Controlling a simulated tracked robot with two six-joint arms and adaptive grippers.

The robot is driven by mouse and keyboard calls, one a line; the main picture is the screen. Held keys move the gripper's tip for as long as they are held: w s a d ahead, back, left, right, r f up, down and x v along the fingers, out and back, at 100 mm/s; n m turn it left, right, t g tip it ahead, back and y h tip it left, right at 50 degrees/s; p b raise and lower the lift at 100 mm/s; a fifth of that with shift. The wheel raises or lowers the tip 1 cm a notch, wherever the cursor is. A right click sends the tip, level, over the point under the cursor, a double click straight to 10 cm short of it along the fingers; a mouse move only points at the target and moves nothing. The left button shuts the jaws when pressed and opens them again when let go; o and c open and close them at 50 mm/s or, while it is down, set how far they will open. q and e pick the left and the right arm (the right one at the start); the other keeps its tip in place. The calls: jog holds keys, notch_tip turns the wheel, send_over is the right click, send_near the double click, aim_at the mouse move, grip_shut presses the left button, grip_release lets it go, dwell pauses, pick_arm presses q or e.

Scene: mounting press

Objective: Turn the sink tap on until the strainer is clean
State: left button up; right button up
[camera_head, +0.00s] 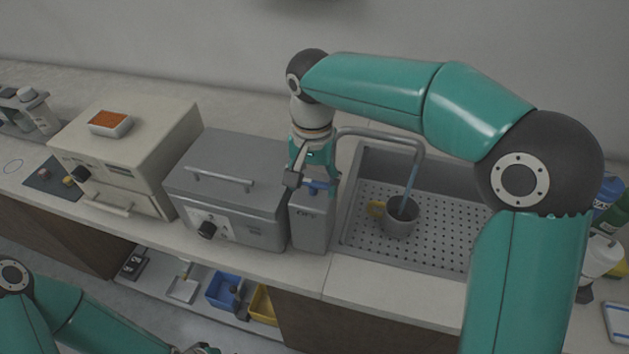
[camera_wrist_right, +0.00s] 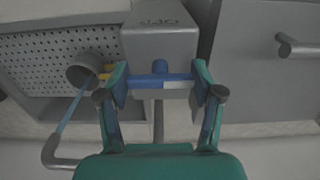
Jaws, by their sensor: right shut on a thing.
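The sink tap is a grey bent pipe (camera_head: 385,134) over the sink, with a blue lever (camera_head: 318,188) at a grey box (camera_head: 311,222). My right gripper (camera_head: 313,180) is shut on the lever; the right wrist view shows the blue lever (camera_wrist_right: 160,81) between both fingers. A blue stream of water (camera_head: 411,180) runs from the spout into the strainer (camera_head: 399,222), a grey cup with a yellow handle, upright in the sink. The strainer (camera_wrist_right: 86,70) also shows in the right wrist view. Its inside is dark, so its cleanness is unclear. My left gripper (camera_head: 196,349) is mostly cut off at the bottom edge.
The perforated sink floor (camera_head: 450,235) surrounds the strainer. Left of the tap box stand a grey machine (camera_head: 228,190) and a cream machine (camera_head: 130,150). Bottles (camera_head: 605,200) stand at the right. Blue and yellow bins (camera_head: 222,291) lie on the lower shelf.

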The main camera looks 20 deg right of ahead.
aim_at(313, 181)
dwell(0.4)
jog(key=o, duration=1.2)
jog(key=shift+c, duration=0.2)
notch_tip(313, 181, up, 12)
jog(key=shift+f, duration=0.1)
